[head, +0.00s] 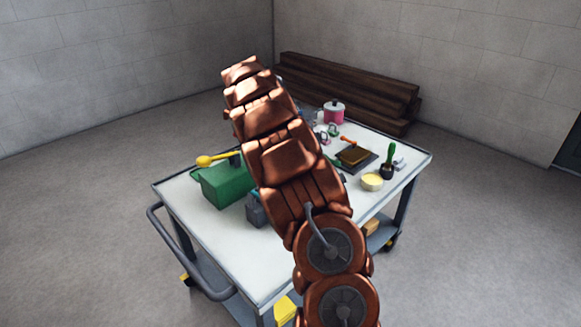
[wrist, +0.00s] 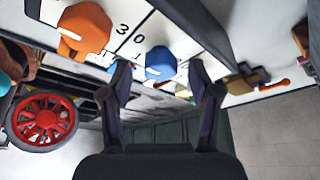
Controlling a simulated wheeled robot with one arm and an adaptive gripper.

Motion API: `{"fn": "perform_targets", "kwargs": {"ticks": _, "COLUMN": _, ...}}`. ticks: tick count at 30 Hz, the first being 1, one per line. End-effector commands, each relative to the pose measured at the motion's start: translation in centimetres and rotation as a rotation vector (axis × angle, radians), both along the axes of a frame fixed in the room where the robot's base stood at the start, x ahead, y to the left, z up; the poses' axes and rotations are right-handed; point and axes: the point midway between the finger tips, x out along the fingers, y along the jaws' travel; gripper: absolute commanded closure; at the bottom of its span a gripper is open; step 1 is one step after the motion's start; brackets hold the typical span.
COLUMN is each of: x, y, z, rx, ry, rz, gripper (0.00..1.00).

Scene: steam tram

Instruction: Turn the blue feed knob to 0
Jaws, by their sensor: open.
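The blue feed knob (wrist: 160,63) shows in the wrist view, on a white panel (wrist: 145,22) with dark lines and black digits. A 3 and a 0 stand up and left of the knob, and part of another mark is near its left side. I cannot tell which mark the knob points to. My gripper (wrist: 160,72) is open, with one finger on each side of the blue knob in the picture. I cannot tell whether either finger touches it. In the head view my arm hides the knob and the gripper.
An orange knob (wrist: 84,28) is left of the blue one. A red spoked wheel (wrist: 42,119) is at lower left. In the head view, the white-topped cart (head: 255,270) carries a green box (head: 226,183), a cream tub (head: 372,182) and a pink pot (head: 334,115). Dark beams (head: 350,85) lie behind.

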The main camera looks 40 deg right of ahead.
Motion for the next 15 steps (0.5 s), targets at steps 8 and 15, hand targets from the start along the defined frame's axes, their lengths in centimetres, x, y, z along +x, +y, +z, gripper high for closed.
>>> {"fn": "perform_targets", "kwargs": {"ticks": 8, "x": 0.9, "y": 0.7, "z": 2.5, "rx": -0.002, "ry": -0.003, "rz": 0.002, "gripper": 0.38}}
{"fn": "perform_targets", "kwargs": {"ticks": 15, "x": 1.7, "y": 1.4, "z": 5.2, "rx": 0.000, "ry": -0.003, "rz": 0.002, "gripper": 0.38}}
